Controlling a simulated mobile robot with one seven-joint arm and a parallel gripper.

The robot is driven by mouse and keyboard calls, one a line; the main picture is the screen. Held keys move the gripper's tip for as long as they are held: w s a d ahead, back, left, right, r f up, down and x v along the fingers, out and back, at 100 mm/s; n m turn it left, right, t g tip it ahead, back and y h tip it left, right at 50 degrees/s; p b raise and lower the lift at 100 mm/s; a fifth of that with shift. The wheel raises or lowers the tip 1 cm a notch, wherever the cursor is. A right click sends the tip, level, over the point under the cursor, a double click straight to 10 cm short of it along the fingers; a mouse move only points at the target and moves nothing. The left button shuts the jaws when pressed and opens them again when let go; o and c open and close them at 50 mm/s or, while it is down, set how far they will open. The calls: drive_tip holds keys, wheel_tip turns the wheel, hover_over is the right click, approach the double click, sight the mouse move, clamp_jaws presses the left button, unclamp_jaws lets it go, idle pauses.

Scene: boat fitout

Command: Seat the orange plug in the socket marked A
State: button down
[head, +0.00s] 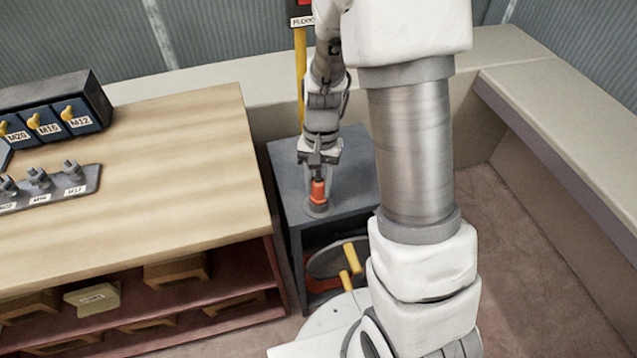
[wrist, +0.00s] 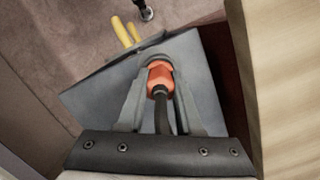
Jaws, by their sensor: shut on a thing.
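The orange plug (head: 318,190) is upright between the fingers of my gripper (head: 319,182), low over the small grey cabinet (head: 350,160). In the wrist view the plug (wrist: 160,76) shows between the two grey fingertips (wrist: 160,70), with its dark cable running back toward the palm. My gripper is shut on it. A round grey fitting (head: 318,207) is directly under the plug on the cabinet top. I cannot tell whether the plug is in it or just above it. No letter A is readable in either view.
A wooden workbench (head: 150,190) with marked holders stands at the left. A pan-like item with yellow handles (head: 350,256) sits in the cabinet's lower opening. A bench ledge (head: 570,140) runs along the right, with clear floor (head: 510,270) before it.

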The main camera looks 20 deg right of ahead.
drive_tip(key=c, duration=0.5)
unclamp_jaws()
wheel_tip(320, 180, up, 17)
drive_tip(key=w+d+p, duration=0.1)
drive_tip(key=w+p, duration=0.1)
drive_tip(key=shift+w+d+r+p, duration=0.15)
drive_tip(key=shift+r+p, duration=0.05)
drive_tip(key=shift+p, duration=0.2)
drive_tip(key=s+r+n+t, duration=0.3)
drive_tip(key=s+r, duration=0.2)
drive_tip(key=s, duration=0.3)
drive_tip(key=s+a+r+n+t+p, duration=0.1)
drive_tip(key=s+r+n+t, duration=0.2)
drive_tip(key=s+r, duration=0.3)
drive_tip(key=shift+s+a+t+h, duration=0.15)
drive_tip(key=shift+s+t+h, duration=0.35)
drive_tip(key=shift+s, duration=0.55)
drive_tip(key=shift+r, duration=0.1)
